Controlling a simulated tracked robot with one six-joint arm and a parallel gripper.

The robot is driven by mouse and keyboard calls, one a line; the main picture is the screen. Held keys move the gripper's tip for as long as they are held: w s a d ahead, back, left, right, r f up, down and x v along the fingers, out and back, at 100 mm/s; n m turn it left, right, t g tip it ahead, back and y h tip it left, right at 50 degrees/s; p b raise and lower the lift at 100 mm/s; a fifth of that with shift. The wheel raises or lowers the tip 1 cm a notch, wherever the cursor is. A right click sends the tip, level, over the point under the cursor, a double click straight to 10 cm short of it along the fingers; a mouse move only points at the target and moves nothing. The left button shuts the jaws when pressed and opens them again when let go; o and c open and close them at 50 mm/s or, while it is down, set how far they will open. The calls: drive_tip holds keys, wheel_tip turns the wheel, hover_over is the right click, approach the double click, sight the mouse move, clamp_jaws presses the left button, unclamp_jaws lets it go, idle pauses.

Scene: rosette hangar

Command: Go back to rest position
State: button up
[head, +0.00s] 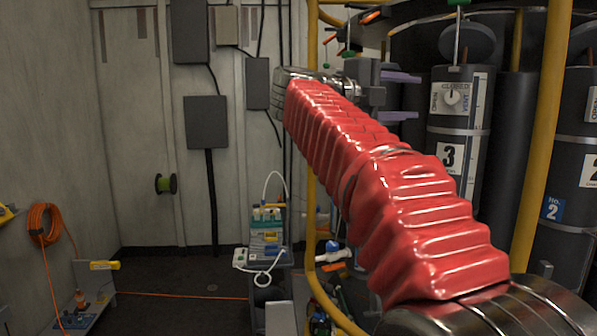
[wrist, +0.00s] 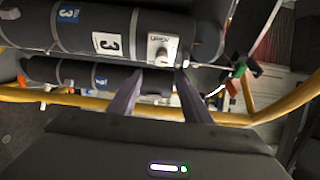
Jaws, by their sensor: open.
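My gripper (head: 401,96) is at the end of my red-sleeved arm, raised high in the upper middle of the head view. Its two purple fingers stand apart with nothing between them, pointing right toward a dark cylinder marked 3 (head: 457,125). In the wrist view, my gripper (wrist: 158,76) also shows open, with its fingers reaching up toward the same cylinder (wrist: 120,32) and its valve knob. I cannot tell how far the fingertips are from the cylinder. My arm hides part of the middle of the head view.
A yellow rail (head: 540,140) runs upright in front of the cylinders, and another yellow bar (head: 312,130) stands behind my arm. A small stand with boxes (head: 268,240) is on the floor. An orange hose (head: 42,222) hangs at left. The left floor is mostly clear.

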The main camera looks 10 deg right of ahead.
drive_tip(key=w+a+n+t+y, duration=0.8)
drive_tip(key=w+a+n+t, duration=0.5)
drive_tip(key=a+n+t, duration=0.15)
drive_tip(key=s+a+f+n+g+y, duration=0.2)
drive_tip(key=a+f+n+y, duration=0.35)
drive_tip(key=f, duration=0.25)
drive_tip(key=s+a+f+n+g+y, duration=0.2)
drive_tip(key=a+f+n+y, duration=0.35)
drive_tip(key=f, duration=0.25)
drive_tip(key=s+f+n+g+y, duration=0.1)
drive_tip(key=s+f+n+g, duration=0.45)
drive_tip(key=s+f, duration=1)
drive_tip(key=s+d+f+g+h, duration=0.1)
drive_tip(key=s+d+f, duration=0.2)
drive_tip(key=s+f, duration=0.2)
drive_tip(key=s+d+f+n+g+h, duration=0.1)
drive_tip(key=s+d+f+g, duration=0.1)
drive_tip(key=s+f, duration=0.3)
drive_tip(key=s+d+f+g+h, duration=0.1)
drive_tip(key=s+d+f, duration=0.3)
drive_tip(key=s, duration=0.7)
drive_tip(key=shift+s+f+g, duration=0.4)
drive_tip(key=shift+f+g, duration=0.2)
drive_tip(key=shift+f, duration=0.35)
